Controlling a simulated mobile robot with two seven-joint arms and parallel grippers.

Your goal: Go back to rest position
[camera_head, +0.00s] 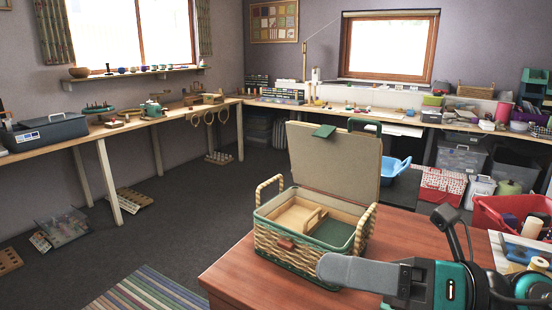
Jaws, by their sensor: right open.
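My right gripper (335,268) reaches in from the lower right, above the wooden table (235,277). Its grey finger points left, in front of the lower right part of the wicker sewing basket (290,247). It is open, and I see nothing held in it. The far finger cannot be made out. The basket stands upright on the table with its lid (335,160) raised. Inside are a light wooden insert and a green-lined part. Part of the basket's front is hidden by my gripper; whether they touch cannot be told. My left gripper is not in view.
A red bin (485,212) and a tray with thread spools (515,255) are at the right, close to my right arm. Workbenches (95,136) with sewing items line the walls. The table's front left corner is bare. A striped rug (145,292) lies on open floor.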

